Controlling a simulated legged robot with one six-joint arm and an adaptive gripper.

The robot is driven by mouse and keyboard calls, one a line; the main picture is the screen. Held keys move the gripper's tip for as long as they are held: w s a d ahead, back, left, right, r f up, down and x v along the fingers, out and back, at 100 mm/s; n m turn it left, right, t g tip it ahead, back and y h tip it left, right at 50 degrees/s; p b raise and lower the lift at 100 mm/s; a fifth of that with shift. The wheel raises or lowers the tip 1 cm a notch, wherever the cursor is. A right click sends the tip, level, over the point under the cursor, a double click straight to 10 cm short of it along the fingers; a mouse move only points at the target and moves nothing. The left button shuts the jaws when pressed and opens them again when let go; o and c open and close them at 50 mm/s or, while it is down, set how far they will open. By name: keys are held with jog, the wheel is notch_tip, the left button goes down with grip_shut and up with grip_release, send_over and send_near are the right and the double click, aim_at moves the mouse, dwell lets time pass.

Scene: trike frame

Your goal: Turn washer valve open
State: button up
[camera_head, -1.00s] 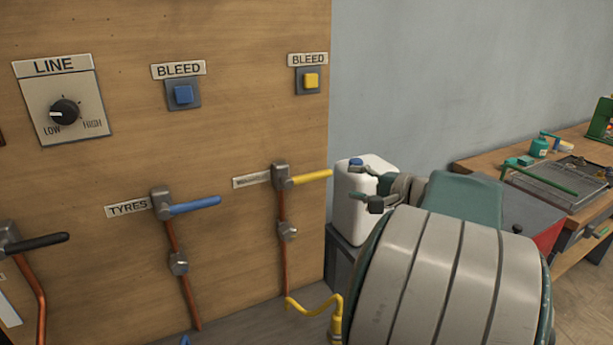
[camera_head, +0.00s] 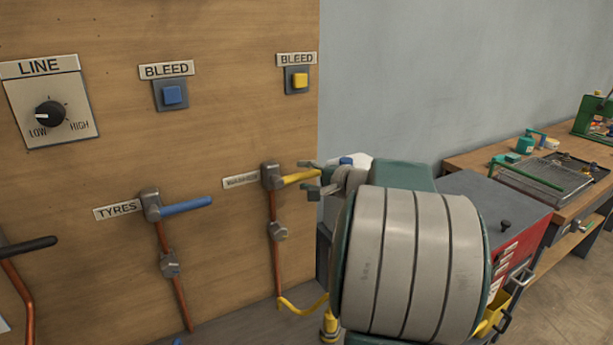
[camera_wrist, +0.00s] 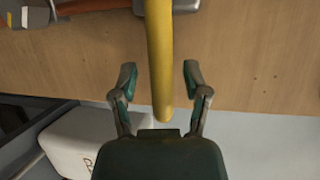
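The washer valve has a yellow lever handle (camera_head: 300,176) that sticks out to the right from a grey valve body (camera_head: 272,176) on the wooden panel. Its label (camera_head: 241,181) is too small to read clearly. In the wrist view the yellow handle (camera_wrist: 160,60) comes down from the top, and its end lies between my fingers. My gripper (camera_head: 310,178) is open around the handle's end, with one finger on each side. In the wrist view my gripper (camera_wrist: 158,82) shows a gap between each finger and the handle.
The TYRES valve with a blue handle (camera_head: 186,206) is to the left. A blue bleed button (camera_head: 172,95) and a yellow bleed button (camera_head: 300,80) are above. A white jug (camera_wrist: 80,140) is behind my gripper. A workbench (camera_head: 480,158) stands at the right.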

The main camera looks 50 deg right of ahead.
grip_shut()
